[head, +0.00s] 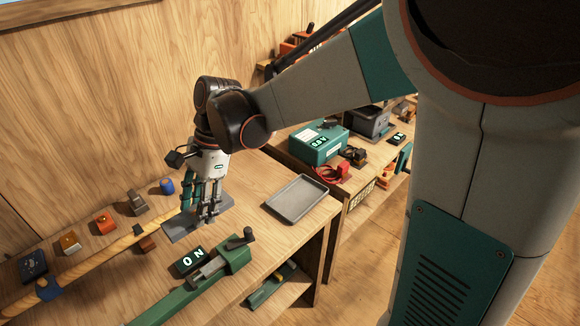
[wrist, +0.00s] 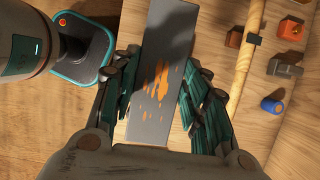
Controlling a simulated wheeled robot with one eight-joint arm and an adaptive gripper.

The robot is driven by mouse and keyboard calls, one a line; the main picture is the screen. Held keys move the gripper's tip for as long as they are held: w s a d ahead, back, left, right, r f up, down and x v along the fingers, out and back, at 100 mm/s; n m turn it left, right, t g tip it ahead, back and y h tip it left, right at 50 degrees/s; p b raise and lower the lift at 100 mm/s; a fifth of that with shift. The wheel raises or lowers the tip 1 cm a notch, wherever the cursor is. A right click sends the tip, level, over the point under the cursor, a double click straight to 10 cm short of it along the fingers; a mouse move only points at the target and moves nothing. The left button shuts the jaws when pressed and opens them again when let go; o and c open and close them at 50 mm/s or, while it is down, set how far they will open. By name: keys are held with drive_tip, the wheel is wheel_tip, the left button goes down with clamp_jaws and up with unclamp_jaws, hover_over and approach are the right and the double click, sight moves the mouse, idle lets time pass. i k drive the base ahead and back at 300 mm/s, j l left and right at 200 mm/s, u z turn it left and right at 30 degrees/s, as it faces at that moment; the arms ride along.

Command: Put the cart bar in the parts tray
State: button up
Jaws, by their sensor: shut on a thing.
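The cart bar is a flat dark grey bar (wrist: 160,70) with orange patches in the wrist view. It also shows under my gripper in the head view (head: 182,229), at or just above the wooden bench; I cannot tell if it touches. My gripper (head: 208,216) points down with its fingers shut on the bar, one on each long side in the wrist view (wrist: 157,108). The fingers hide part of the bar in the head view. The parts tray, a shallow grey tray (head: 297,199), lies empty to the right of my gripper, near the bench's right end.
A wooden rod (head: 105,246), small blocks and a blue spool (head: 167,186) are at left. A teal box (head: 318,143) stands on the neighbouring bench, beyond a gap.

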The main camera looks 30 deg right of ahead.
sight(298, 198)
drive_tip(key=i+l, duration=0.1)
drive_tip(key=l, duration=0.3)
drive_tip(key=i+l, duration=0.1)
drive_tip(key=l, duration=0.3)
drive_tip(key=i+l, duration=0.1)
drive_tip(key=l, duration=0.35)
drive_tip(key=i+l, duration=0.1)
drive_tip(key=l, duration=0.3)
